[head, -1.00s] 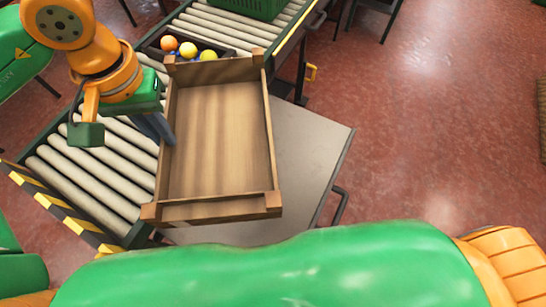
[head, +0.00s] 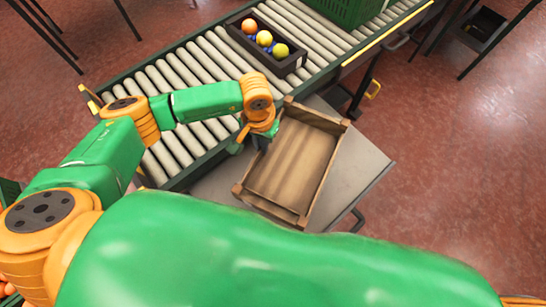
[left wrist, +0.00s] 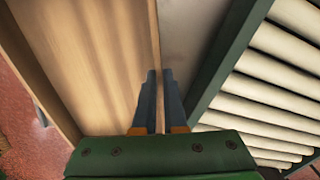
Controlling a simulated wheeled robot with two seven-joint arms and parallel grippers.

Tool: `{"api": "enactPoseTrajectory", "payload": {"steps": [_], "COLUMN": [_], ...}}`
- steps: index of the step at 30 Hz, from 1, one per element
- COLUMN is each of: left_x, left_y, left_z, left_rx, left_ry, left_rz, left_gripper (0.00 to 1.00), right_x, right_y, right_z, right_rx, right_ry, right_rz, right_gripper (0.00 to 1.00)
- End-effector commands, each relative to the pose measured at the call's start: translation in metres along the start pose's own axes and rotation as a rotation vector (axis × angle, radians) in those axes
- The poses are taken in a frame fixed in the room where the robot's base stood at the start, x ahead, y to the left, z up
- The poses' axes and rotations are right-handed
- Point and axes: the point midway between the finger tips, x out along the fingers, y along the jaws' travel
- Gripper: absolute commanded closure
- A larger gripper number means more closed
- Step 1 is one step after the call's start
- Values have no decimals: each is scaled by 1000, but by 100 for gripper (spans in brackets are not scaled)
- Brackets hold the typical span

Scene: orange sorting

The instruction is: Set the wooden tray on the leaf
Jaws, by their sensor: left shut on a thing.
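The wooden tray (head: 295,160) is an empty, shallow box with raised walls. It lies upright over the grey leaf (head: 358,168) beside the conveyor; whether its underside touches the leaf I cannot tell. My left gripper (head: 267,143) is at the tray's left long wall. In the left wrist view its fingers (left wrist: 159,74) are shut on that wall, with the tray floor (left wrist: 90,50) to the left and a strip of the grey leaf (left wrist: 190,35) to the right. My right gripper is out of view.
The roller conveyor (head: 185,85) runs along the leaf's left side. On it stand a dark box (head: 292,62) with several orange and yellow fruits and a green crate (head: 350,8). Bare leaf shows right of the tray. A handle (head: 350,222) projects at the leaf's lower right.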

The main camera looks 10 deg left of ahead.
Motion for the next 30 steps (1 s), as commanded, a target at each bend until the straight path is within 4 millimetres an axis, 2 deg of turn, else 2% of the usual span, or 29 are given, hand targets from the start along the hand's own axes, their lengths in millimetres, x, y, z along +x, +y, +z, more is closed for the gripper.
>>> {"api": "enactPoseTrajectory", "payload": {"steps": [6, 9, 21, 25, 30], "left_x": [46, 63, 71, 69, 69], "left_y": [0, 0, 0, 0, 0], "left_z": [1, 0, 0, 0, 0], "left_rx": [-1, -1, 0, 0, -1], "left_ry": [-4, -1, 1, 0, 0], "left_rz": [0, 1, 0, 0, 0], "left_gripper": [100, 100, 100, 61, 61], "right_x": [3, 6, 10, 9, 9], "right_y": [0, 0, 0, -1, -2], "right_z": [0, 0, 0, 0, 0], "right_rx": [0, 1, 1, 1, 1], "right_ry": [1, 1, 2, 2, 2], "right_rz": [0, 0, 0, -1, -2], "right_gripper": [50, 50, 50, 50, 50]}}
